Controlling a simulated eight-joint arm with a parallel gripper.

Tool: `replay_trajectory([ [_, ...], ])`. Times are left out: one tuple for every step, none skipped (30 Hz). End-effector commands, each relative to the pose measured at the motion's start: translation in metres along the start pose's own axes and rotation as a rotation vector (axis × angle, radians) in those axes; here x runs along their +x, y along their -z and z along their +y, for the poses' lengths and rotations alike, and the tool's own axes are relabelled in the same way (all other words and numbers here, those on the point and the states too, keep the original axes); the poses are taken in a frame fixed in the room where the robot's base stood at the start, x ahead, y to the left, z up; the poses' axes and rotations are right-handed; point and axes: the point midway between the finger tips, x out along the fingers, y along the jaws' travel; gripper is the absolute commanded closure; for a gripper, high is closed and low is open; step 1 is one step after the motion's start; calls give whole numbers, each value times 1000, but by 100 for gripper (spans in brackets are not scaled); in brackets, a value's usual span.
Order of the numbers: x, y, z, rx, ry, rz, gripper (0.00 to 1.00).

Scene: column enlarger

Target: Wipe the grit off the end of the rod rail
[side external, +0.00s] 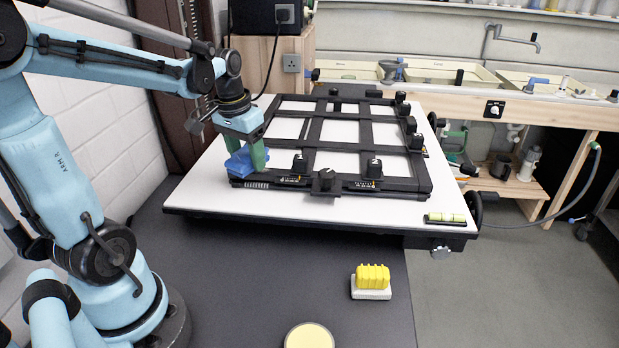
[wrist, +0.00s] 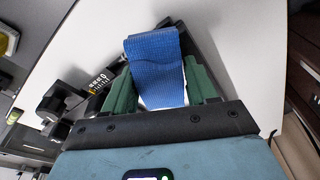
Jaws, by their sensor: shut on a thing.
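My gripper (side external: 250,158), with green fingers, is shut on a folded blue cloth (side external: 239,165) at the left corner of the black rail frame. In the wrist view the blue cloth (wrist: 155,62) sticks out between the green fingers of my gripper (wrist: 160,88). The frame's front rail (side external: 275,181) lies on the white board and carries printed scales and black clamps. The cloth is at or very near the rail's left end; I cannot tell whether it touches. The rail (wrist: 97,84) shows beside the left finger in the wrist view. No grit can be made out.
The white baseboard (side external: 205,190) surrounds the frame. A green spirit level (side external: 446,218) sits at its front right corner. A yellow ribbed block (side external: 373,276) on a white base and a round cream-topped thing (side external: 309,337) stand on the dark bench in front. Black clamps (side external: 325,181) rise from the rails.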

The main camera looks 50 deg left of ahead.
Motion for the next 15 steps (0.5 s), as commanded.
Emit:
replay_trajectory([
  [-4,1,0,0,0,0,67],
  [-6,1,0,0,0,0,67],
  [-9,1,0,0,0,0,67],
  [-11,2,0,0,0,0,67],
  [-13,2,0,0,0,0,67],
  [-16,2,0,0,0,0,67],
  [-19,2,0,0,0,0,67],
  [-21,3,0,0,0,0,67],
  [-24,4,0,0,0,0,67],
  [-26,4,0,0,0,0,67],
  [-28,4,0,0,0,0,67],
  [-31,5,0,0,0,0,67],
  [-33,5,0,0,0,0,67],
  [-35,5,0,0,0,0,67],
  [-38,5,0,0,0,0,67],
])
